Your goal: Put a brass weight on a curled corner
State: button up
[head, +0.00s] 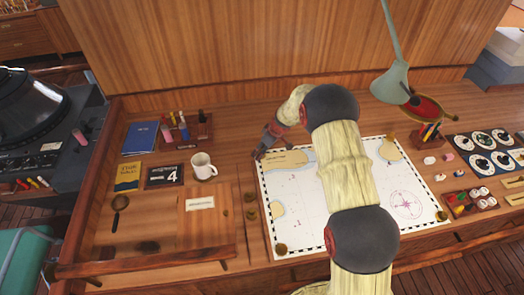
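A paper chart (330,219) lies on the wooden desk. Small round brass-coloured weights rest at its near left corner (281,248), its right corner (442,216) and, less clearly, its far right corner (390,135). Two more small round brass-coloured pieces, one at the chart's left edge (251,213), sit close together. My gripper (260,155) points down at the chart's far left corner, beside or just above it. Its fingers are small and dark here, so I cannot tell whether they are open or hold anything. My arm hides the chart's middle.
A white mug (203,167), a pen rack (186,133) and books (140,137) stand left of the chart. A lamp (391,82) hangs over its far right. Round dials (489,139) and small pieces crowd the right side.

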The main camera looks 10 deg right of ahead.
jog(key=v, duration=1.1)
jog(key=s+f+m+g, duration=0.2)
jog(key=s+m, duration=0.3)
jog(key=s, duration=0.4)
jog(key=s+d+r+m+t+h+b, duration=0.1)
jog(key=s+r+b, duration=0.3)
jog(key=s, duration=0.7)
jog(key=s+d+r+m+t+h+b, duration=0.1)
jog(key=s+r+b, duration=0.4)
jog(key=s, duration=0.7)
jog(key=s+d+r+m+t+h+b, duration=0.1)
jog(key=s+r+b, duration=0.4)
jog(key=s, duration=0.6)
jog(key=shift+s+m+t, duration=0.4)
jog(key=shift+t, duration=0.3)
jog(key=shift+r, duration=0.15)
jog(key=shift+c, duration=0.9)
